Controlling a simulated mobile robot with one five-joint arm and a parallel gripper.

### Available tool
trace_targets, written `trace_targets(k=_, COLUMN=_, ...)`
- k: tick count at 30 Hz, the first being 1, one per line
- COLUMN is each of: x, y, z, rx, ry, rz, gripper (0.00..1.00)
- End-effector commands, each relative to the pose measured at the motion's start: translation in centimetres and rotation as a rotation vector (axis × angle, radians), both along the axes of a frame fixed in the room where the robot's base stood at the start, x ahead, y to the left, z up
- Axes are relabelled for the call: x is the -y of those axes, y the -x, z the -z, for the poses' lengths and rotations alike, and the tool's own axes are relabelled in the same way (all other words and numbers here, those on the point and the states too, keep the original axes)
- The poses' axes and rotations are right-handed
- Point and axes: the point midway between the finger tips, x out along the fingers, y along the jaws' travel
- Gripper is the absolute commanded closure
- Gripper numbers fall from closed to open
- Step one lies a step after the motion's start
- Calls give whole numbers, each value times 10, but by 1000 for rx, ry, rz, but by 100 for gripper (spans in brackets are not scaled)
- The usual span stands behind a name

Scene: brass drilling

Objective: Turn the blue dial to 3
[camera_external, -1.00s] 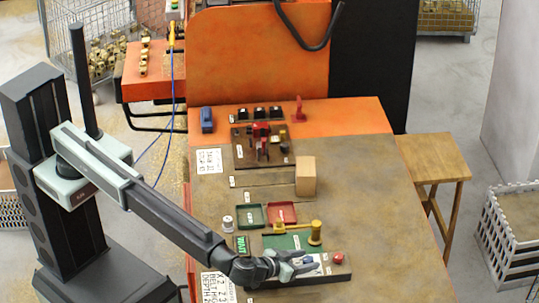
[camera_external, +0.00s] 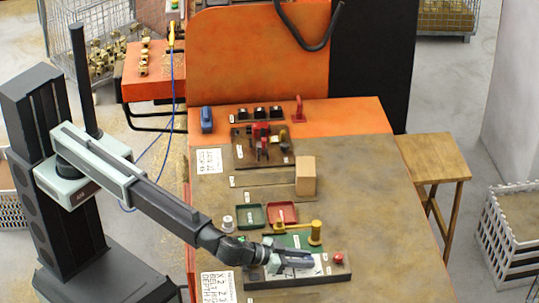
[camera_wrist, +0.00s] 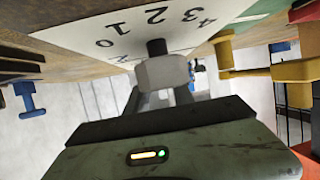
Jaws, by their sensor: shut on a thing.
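The white dial plate (camera_wrist: 205,35) with dark numbers, including 1, 2, 3 and 4, shows tilted at the top of the wrist view. I cannot tell which number the dial points to.
A red knob (camera_external: 337,258) sits on the board (camera_external: 300,280) to the right. A yellow-handled lever (camera_external: 315,232) stands just behind. Green tray (camera_external: 250,217), red tray (camera_external: 283,214) and a tan block (camera_external: 305,176) lie farther back. The bench's right side is clear.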

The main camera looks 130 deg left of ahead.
Motion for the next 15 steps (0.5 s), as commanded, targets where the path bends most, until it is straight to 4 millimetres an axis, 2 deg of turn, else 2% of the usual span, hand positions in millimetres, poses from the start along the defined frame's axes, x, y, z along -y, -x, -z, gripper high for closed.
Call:
trace_targets(k=4, x=0, y=0, z=0, rx=0, ry=1, rz=-2, gripper=100)
trace_targets(k=5, x=0, y=0, z=0, rx=0, ry=1, rz=-2, gripper=65)
trace_targets(k=6, x=0, y=0, z=0, rx=0, ry=1, rz=-2, gripper=54)
trace_targets(k=7, x=0, y=0, z=0, rx=0, ry=1, rz=-2, gripper=49)
trace_targets(k=15, x=0, y=0, z=0, rx=-1, ry=1, rz=-3, gripper=49)
